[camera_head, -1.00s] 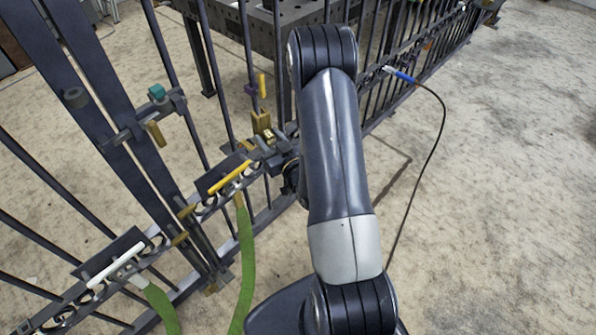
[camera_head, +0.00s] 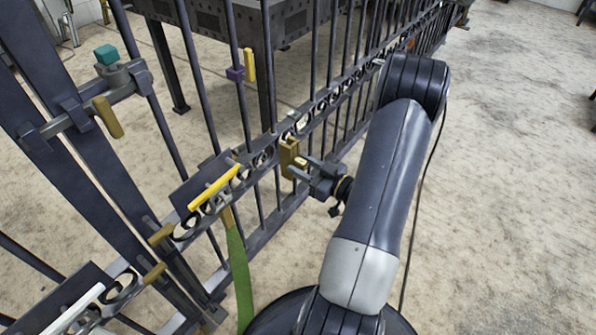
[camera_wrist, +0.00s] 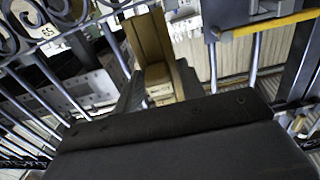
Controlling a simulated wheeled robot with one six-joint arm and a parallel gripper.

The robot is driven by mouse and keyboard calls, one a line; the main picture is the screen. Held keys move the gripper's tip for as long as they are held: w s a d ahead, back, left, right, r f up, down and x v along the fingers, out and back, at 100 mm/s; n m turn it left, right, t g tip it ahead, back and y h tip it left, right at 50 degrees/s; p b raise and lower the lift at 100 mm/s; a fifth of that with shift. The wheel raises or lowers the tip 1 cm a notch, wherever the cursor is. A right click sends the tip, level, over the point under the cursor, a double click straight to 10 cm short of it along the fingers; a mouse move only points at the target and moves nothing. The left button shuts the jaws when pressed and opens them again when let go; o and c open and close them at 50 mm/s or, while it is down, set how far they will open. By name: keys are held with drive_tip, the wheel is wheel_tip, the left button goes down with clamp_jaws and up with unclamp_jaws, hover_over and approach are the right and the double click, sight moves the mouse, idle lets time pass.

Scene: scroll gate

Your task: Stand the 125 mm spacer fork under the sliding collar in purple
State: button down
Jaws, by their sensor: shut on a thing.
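My gripper (camera_head: 304,170) is shut on a brass-coloured block-like piece, which I take for the spacer fork (camera_head: 290,158). The piece is upright in front of the scroll rail, to the right of and lower than the collar in the picture. It also shows in the wrist view (camera_wrist: 150,45), between the fingers. Its length marking and any slot cannot be read. The collar is not clearly seen in the wrist view.
The gate's scroll rail (camera_head: 330,98) and upright bars run behind my gripper. A yellow-handled clamp (camera_head: 213,188) with a green strap (camera_head: 238,265) is to the left. A bracket with a teal knob (camera_head: 107,54) is at far left. Open floor (camera_head: 520,180) lies to the right.

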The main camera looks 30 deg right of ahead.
drive_tip(key=p, duration=0.1)
approach(249, 139)
drive_tip(key=shift+w, duration=1.2)
drive_tip(key=shift+r+b+x, duration=0.2)
drive_tip(key=shift+b+x, duration=0.2)
drive_tip(key=shift+x, duration=1.75)
drive_tip(key=shift+a, duration=0.2)
drive_tip(key=shift+w+a+r, duration=0.1)
drive_tip(key=shift+w+r, duration=0.05)
drive_tip(key=shift+r, duration=0.05)
drive_tip(key=shift+w+a+b, duration=0.1)
drive_tip(key=shift+a+b, duration=0.1)
drive_tip(key=shift+b, duration=0.65)
idle(0.7)
drive_tip(key=shift+f+b, duration=0.35)
